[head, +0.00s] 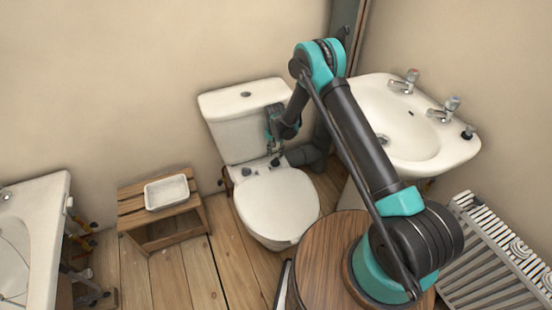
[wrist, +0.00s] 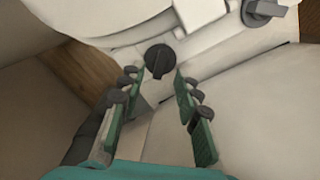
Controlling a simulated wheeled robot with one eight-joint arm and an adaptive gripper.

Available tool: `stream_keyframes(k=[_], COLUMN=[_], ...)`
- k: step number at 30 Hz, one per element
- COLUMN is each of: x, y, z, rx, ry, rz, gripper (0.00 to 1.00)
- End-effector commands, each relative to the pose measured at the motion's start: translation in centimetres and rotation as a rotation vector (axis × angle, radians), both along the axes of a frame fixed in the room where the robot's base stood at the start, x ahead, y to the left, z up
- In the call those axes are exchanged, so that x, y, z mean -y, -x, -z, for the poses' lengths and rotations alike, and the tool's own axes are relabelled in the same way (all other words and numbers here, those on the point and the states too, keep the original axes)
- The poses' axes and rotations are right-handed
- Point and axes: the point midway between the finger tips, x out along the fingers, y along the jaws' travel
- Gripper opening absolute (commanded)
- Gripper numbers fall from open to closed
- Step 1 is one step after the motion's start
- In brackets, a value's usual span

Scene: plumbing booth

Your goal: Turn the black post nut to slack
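The black post nut (wrist: 159,61) is a round dark knob with a raised grip bar, on the white ledge behind the toilet seat. In the head view it appears as the small dark knob (head: 275,161) just below my gripper. My gripper (wrist: 155,76) is open and empty, its green-padded fingers pointing towards the nut. The nut shows between and just beyond the fingertips, with no clear contact. In the head view my gripper (head: 274,143) hangs in front of the cistern; its fingers are small there.
A second, greyer knob (wrist: 264,11) sits on the same ledge; the head view also shows it (head: 246,171). The toilet seat (head: 277,202) and cistern (head: 241,130) bound the narrow ledge. A grey pipe (head: 308,156) is close on the right.

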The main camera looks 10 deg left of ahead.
Motion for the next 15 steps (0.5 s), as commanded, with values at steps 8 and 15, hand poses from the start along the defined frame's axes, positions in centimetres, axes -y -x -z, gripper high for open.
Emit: stream_keyframes(k=[8,15], x=[0.0,0.0], y=[0.0,0.0], z=[3.0,3.5], rx=[0.0,0.0], ry=[0.0,0.0], rz=[0.0,0.0], gripper=[0.33,0.33])
